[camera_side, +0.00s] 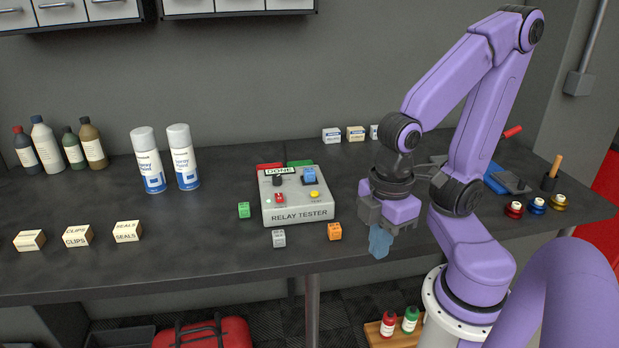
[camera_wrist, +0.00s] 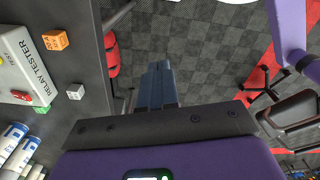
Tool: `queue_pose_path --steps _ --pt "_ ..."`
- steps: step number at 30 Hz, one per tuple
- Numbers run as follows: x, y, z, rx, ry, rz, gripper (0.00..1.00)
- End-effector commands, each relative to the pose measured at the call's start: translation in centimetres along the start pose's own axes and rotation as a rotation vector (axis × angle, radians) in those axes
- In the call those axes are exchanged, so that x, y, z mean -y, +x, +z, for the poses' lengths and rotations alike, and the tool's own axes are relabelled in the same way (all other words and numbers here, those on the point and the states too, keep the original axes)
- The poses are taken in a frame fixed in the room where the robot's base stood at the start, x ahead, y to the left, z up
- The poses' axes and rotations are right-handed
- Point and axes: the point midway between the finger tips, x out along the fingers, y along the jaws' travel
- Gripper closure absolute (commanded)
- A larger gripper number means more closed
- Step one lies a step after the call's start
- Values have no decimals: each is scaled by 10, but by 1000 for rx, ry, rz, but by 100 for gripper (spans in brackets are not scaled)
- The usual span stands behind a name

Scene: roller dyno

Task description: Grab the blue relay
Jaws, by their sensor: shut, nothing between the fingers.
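The blue relay (camera_side: 309,179) is a small blue block at the upper right of the grey relay tester's (camera_side: 296,214) top face. The tester also shows at the left of the wrist view (camera_wrist: 15,72), but the blue relay is not visible there. My gripper (camera_side: 380,243) is to the right of the tester, by the bench's front edge, apart from the relay. Its blue-grey fingers point down and are shut with nothing between them. In the wrist view the fingers (camera_wrist: 157,82) show against the floor.
An orange cube (camera_side: 334,231), a grey cube (camera_side: 279,238) and a green cube (camera_side: 244,210) lie around the tester. A "DONE" label (camera_side: 279,170) is at its back. Two spray cans (camera_side: 148,160) stand to the left. Bare bench (camera_side: 190,232) lies between cubes and labelled boxes (camera_side: 77,236).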

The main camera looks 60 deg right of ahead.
Motion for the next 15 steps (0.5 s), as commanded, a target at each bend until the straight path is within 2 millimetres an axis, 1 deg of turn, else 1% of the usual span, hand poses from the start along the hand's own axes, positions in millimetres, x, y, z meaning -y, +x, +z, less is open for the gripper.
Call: queue_pose_path --steps 10,11,12,14,15 --pt "0 0 0 0 0 0 100" --pt "0 0 0 0 0 0 90" --pt "0 0 0 0 0 0 77" --pt "0 0 0 0 0 0 58" --pt "0 0 0 0 0 0 45"
